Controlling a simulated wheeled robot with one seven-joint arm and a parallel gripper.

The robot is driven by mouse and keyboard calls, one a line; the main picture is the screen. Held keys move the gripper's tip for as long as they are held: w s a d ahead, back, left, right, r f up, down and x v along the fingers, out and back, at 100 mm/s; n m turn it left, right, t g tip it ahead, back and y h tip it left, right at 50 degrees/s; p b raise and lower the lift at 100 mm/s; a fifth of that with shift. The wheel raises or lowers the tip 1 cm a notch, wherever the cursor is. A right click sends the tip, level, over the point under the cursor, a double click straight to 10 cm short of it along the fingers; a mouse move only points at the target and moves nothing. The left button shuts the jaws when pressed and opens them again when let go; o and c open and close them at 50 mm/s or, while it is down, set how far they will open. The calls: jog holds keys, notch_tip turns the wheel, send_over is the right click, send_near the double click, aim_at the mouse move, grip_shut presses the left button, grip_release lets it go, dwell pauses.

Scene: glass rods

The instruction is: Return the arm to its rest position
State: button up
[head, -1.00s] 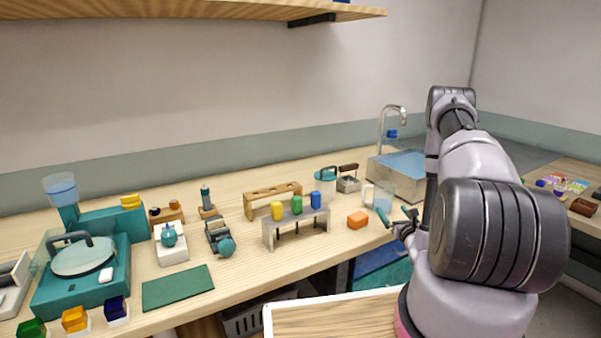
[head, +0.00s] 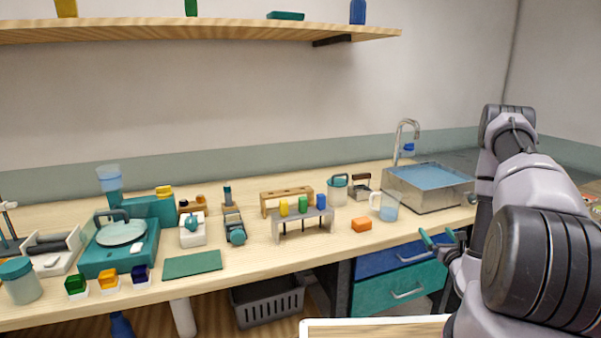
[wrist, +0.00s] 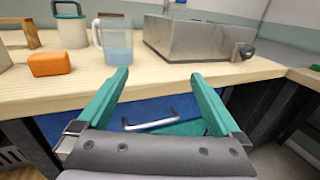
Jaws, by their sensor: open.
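My arm (head: 535,190) stands at the right of the head view, folded near my body. My gripper (head: 440,240) points toward the bench front, just off its edge, in front of the blue and teal drawers. In the wrist view my gripper (wrist: 160,85) has its two teal fingers spread wide with nothing between them. The bench edge, a blue drawer and its handle (wrist: 150,122) show beyond and between the fingers. No glass rod can be told for certain in either view.
A jug with blue liquid (head: 385,206), an orange block (head: 361,225) and a metal sink (head: 428,187) are on the bench nearest my gripper. A rack with coloured caps (head: 303,222) stands further left. A light-rimmed wooden tray (head: 375,328) is low in front.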

jog(key=w+a+r+n+g+y, duration=0.1)
jog(key=w+a+r+n+y, duration=0.1)
jog(key=a+r+n+y, duration=0.55)
jog(key=w+a+r+n+g+y, duration=0.1)
jog(key=w+a+r+n+y, duration=0.1)
jog(key=a+r+y, duration=0.65)
jog(key=s+a+r+n+g+y, duration=0.1)
jog(key=s+a+r+n+g, duration=0.4)
jog(key=r, duration=0.2)
jog(key=s+a+r+n+g, duration=0.5)
jog(key=r, duration=0.2)
jog(key=s+a+r+n+g+h, duration=0.1)
jog(key=s+r+n+g+h, duration=0.2)
jog(key=s, duration=0.4)
jog(key=s+a+r+n+g+h, duration=0.2)
jog(key=s+n+g+h, duration=0.1)
jog(key=s+n, duration=0.25)
jog(key=s+d+r+n+t+h, duration=0.4)
jog(key=s+d+r+t+h, duration=0.3)
jog(key=d+h, duration=0.1)
jog(key=shift+d+r+h, duration=0.15)
jog(key=shift+d+h, duration=0.15)
jog(key=shift+d, duration=0.5)
